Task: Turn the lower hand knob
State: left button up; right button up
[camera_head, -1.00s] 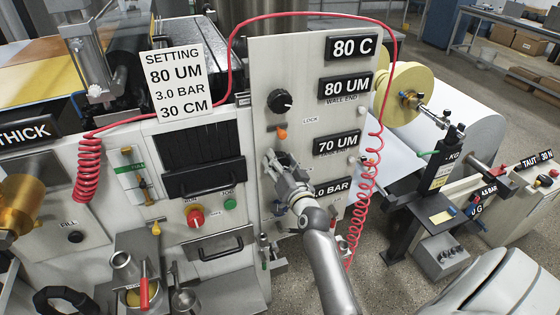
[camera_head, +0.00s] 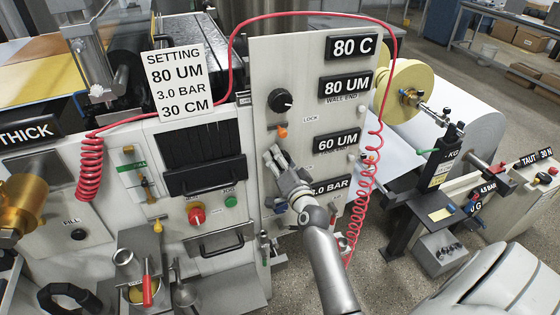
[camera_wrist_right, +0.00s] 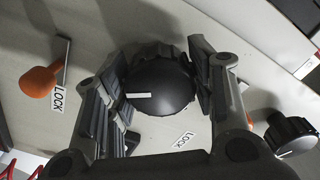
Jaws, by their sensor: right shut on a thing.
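My right gripper (camera_head: 277,160) is at the tall white panel (camera_head: 262,60), on the lower hand knob, which its fingers largely hide in the head view. In the right wrist view, the black round knob (camera_wrist_right: 162,88) with a white pointer mark sits between the two fingers, and the gripper is shut on it. The upper black knob (camera_head: 280,101) is higher on the panel, clear of the gripper. The upper display (camera_head: 345,87) reads 80 UM and the lower display (camera_head: 337,143) reads 60 UM. My left gripper is not in view.
A setting card (camera_head: 174,82) reads 80 UM, 3.0 BAR, 30 CM. An orange lock lever (camera_wrist_right: 40,82) and a second black knob (camera_wrist_right: 290,133) flank the gripper in the wrist view. A red coiled hose (camera_head: 363,190) hangs to the right of my arm.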

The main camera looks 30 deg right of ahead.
jog(key=o, duration=1)
jog(key=v, duration=1.2)
